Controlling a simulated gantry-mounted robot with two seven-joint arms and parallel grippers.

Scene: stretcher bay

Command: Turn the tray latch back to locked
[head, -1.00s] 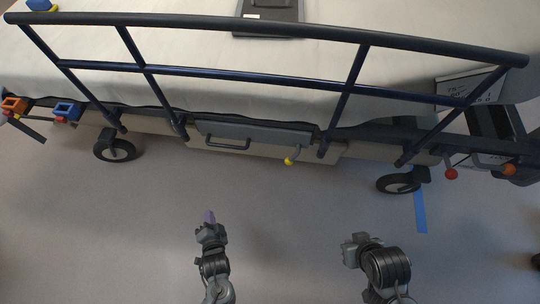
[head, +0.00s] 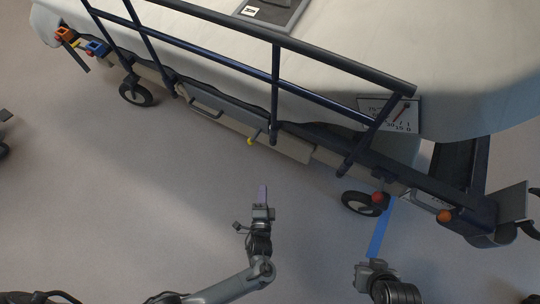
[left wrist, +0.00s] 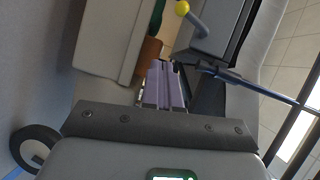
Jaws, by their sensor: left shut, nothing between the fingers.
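The tray latch (head: 252,138) is a short grey lever with a yellow ball knob, at the right end of the tray front (head: 226,113) under the stretcher. The knob hangs below its pivot, slightly to the left. In the left wrist view the latch (left wrist: 187,14) shows at the top, beyond my fingers. My left gripper (head: 262,192) has purple fingers, shut and empty, below the latch and apart from it. The fingers also fill the middle of the left wrist view (left wrist: 166,82). My right gripper (head: 370,264) is at the lower right, far from the latch; its fingers are unclear.
A dark side rail (head: 276,80) runs above the tray. A tray handle (head: 206,108) is left of the latch. A red knob (head: 378,197) and an orange knob (head: 444,215) are at the right, near a wheel (head: 361,204). The floor around my left gripper is clear.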

